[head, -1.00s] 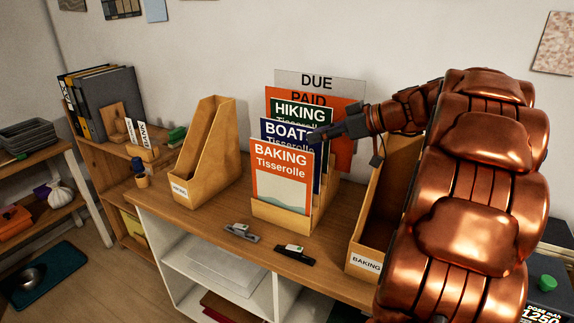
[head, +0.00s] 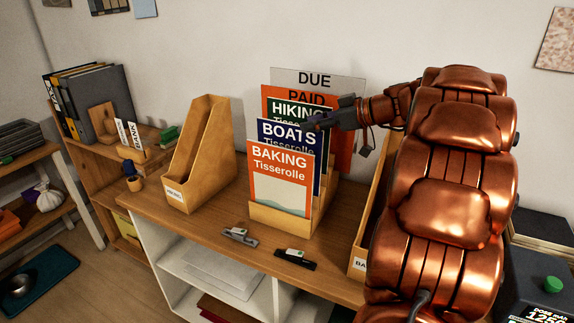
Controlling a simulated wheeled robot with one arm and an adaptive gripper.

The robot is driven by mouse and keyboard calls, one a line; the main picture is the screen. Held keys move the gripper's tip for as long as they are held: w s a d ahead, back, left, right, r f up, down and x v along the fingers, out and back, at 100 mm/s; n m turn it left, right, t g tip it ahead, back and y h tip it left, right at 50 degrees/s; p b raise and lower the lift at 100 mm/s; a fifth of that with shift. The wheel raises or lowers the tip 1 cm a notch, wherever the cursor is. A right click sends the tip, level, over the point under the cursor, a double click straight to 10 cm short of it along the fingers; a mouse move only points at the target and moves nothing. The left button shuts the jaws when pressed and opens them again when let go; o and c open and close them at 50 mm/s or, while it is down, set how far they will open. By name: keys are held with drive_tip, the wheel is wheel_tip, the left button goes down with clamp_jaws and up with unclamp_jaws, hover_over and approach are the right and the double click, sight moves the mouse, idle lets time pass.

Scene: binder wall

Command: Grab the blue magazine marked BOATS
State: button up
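The blue magazine marked BOATS (head: 287,133) stands upright in a stepped wooden rack (head: 280,217). The orange BAKING magazine (head: 281,178) stands in front of it and hides its lower part. The green HIKING magazine (head: 297,108) stands behind it. My gripper (head: 312,124) is at the upper right edge of the BOATS magazine, its dark fingers pointing left and overlapping the edge in the picture. I cannot tell whether the fingers touch or enclose the magazine, or how far apart they are.
Behind HIKING stand an orange PAID sheet (head: 342,150) and a grey DUE sheet (head: 345,84). A wooden holder labelled HIKING (head: 193,165) stands left; another holder (head: 360,262) is partly hidden by my arm at right. Two staplers or clips (head: 240,237) (head: 296,258) lie on the shelf top in front.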

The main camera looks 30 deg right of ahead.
sight(290, 136)
drive_tip(key=shift+w+a+p, duration=0.2)
drive_tip(key=shift+w+p, duration=0.2)
drive_tip(key=shift+w, duration=0.1)
drive_tip(key=shift+p+x, duration=0.85)
drive_tip(key=shift+x, duration=1.3)
drive_tip(key=shift+c, duration=0.4)
clamp_jaws()
